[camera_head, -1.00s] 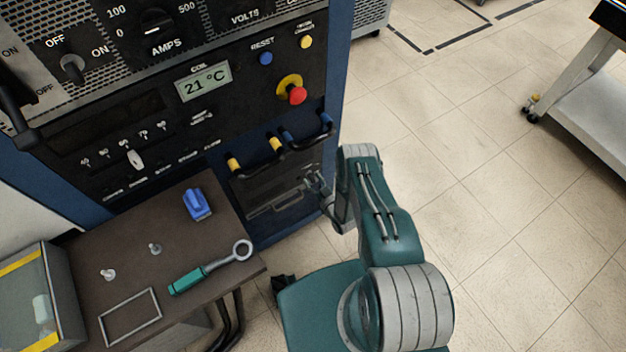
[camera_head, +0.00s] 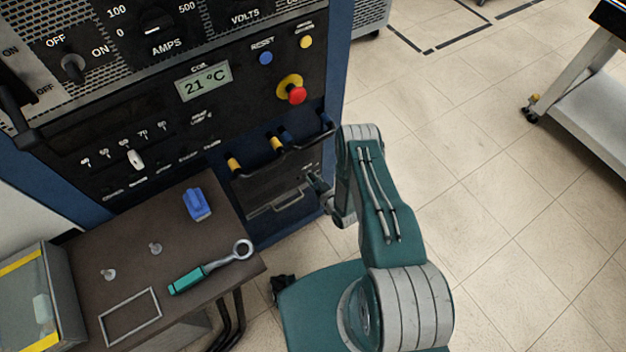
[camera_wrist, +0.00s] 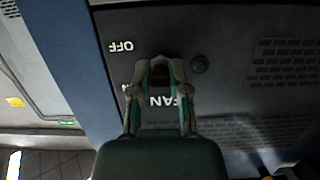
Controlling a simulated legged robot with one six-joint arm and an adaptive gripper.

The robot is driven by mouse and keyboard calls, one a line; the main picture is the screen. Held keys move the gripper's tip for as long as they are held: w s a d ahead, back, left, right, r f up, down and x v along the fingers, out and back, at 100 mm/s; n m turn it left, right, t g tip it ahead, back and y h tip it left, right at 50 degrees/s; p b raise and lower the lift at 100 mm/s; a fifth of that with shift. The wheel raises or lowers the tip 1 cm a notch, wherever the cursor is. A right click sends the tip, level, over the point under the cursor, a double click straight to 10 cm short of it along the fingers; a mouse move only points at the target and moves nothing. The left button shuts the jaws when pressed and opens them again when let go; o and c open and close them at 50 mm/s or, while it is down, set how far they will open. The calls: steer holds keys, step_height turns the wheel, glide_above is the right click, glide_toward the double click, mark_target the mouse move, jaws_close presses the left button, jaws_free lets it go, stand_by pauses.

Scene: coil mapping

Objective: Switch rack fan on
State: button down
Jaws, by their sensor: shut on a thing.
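In the wrist view the lower rack panel (camera_wrist: 240,35) is dark and shows upside down, with white letters OFF, FAN and a partly covered ON. My gripper (camera_wrist: 160,67) is shut on a dark piece beside these letters, the rack fan switch (camera_wrist: 160,76). The fingers cover much of the switch, so I cannot tell whether it stands at OFF or ON. In the head view my gripper (camera_head: 315,182) is at the low right part of the blue-framed rack (camera_head: 338,80); the switch cannot be made out there.
Above my gripper in the head view are yellow and blue cable plugs (camera_head: 277,143) and a red emergency button (camera_head: 297,95). A brown table (camera_head: 215,285) with a green-handled wrench (camera_head: 205,274) stands left.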

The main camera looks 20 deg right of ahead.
steer(key=g, duration=0.1)
steer(key=r+g+h, duration=0.1)
steer(key=g, duration=0.2)
steer(key=shift+w+r, duration=0.25)
steer(key=shift+w+a+r+g+h, duration=0.1)
steer(key=shift+r+g+h, duration=0.15)
steer(key=shift+g, duration=0.45)
steer(key=shift+w+r+g+h, duration=0.1)
steer(key=shift+g+h, duration=0.25)
steer(key=shift+g, duration=0.35)
steer(key=c, duration=0.6)
jaws_free()
steer(key=shift+w, duration=0.1)
steer(key=v, duration=1.2)
